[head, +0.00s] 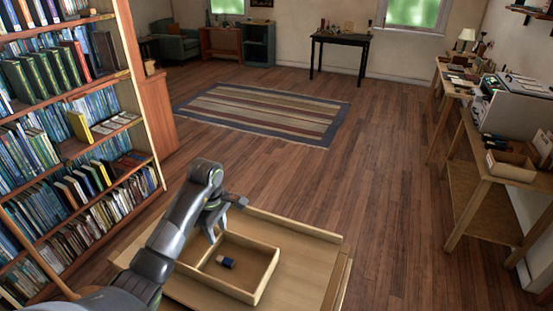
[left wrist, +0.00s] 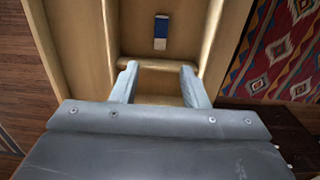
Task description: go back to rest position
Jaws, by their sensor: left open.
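My right gripper is not in view.
The tray stands on a wooden table (head: 305,262). A full bookshelf (head: 150,135) stands close on the left. A striped rug (head: 265,112) and open wooden floor lie ahead. A side table (head: 490,165) with boxes and a printer (head: 515,105) is along the right wall.

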